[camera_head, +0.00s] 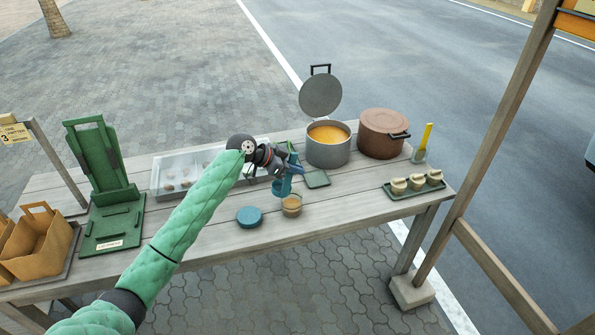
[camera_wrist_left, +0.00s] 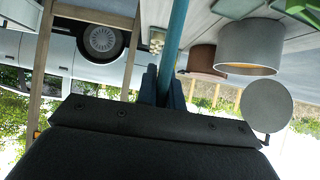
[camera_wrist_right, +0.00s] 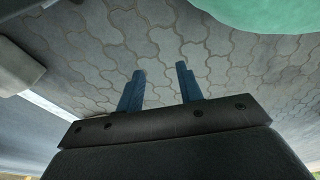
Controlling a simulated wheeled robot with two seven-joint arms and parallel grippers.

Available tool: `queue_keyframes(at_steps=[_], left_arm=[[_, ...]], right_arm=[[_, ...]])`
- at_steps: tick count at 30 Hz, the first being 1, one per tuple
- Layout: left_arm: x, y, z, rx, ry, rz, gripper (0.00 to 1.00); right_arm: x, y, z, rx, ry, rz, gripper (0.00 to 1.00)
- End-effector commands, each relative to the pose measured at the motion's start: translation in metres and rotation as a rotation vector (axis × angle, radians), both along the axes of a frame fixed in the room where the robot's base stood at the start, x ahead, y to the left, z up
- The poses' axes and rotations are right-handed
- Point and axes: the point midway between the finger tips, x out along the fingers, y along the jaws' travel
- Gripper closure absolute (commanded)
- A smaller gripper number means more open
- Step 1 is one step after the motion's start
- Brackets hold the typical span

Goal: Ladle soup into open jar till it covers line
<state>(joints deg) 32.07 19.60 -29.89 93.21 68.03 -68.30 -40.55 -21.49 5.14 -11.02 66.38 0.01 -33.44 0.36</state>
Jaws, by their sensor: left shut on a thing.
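A grey pot (camera_head: 329,150) of orange soup (camera_head: 328,133) stands on the table with its lid (camera_head: 320,95) raised behind it. The small open jar (camera_head: 291,206) stands in front, with tan-orange contents; its line is too small to make out. My left gripper (camera_head: 287,162) is shut on the teal ladle, whose handle (camera_wrist_left: 176,40) runs between the fingers in the left wrist view. The ladle's bowl (camera_head: 281,188) hangs just left of and behind the jar; its contents are hidden. My right gripper (camera_wrist_right: 160,90) is open and empty over paving in the right wrist view.
A round blue lid (camera_head: 249,217) lies left of the jar. A brown pot (camera_head: 382,134), a yellow-handled utensil (camera_head: 424,142) and a green tray (camera_head: 416,191) of small jars stand right. A pale divided tray (camera_head: 158,180) and green stand (camera_head: 100,165) are left.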

Motion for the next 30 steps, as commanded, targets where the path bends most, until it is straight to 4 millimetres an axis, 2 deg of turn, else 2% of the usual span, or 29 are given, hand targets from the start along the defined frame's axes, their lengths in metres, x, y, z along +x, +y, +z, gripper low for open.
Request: queue_keyframes(at_steps=[16,30], left_arm=[[-0.003,0.01,-0.002,-0.092,-0.031,0.002,1.0],[-0.005,0.017,-0.003,-0.155,-0.051,0.001,1.0]], right_arm=[[0.022,0.019,0.042,0.015,0.03,-0.012,0.64],[0.032,0.031,0.084,0.026,0.055,-0.019,0.64]])
